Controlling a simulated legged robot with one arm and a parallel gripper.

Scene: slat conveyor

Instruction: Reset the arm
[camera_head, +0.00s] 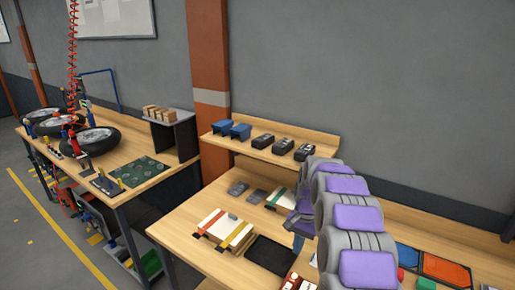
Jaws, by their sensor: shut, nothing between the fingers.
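My arm, grey with purple panels, reaches in from the lower right over the near wooden workbench (190,224). My gripper (298,238) hangs at its far end, pointing down above the bench, right of a black mat (269,254). It is small and partly hidden by my own arm links. It looks shut, and no object shows in it.
A raised shelf (262,152) holds blue bins and several black devices. White boards with coloured strips (223,229) lie left of my gripper. An orange tray (446,268) lies to the right. Another bench (140,199) at left holds wheels and tools. The floor at lower left is open.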

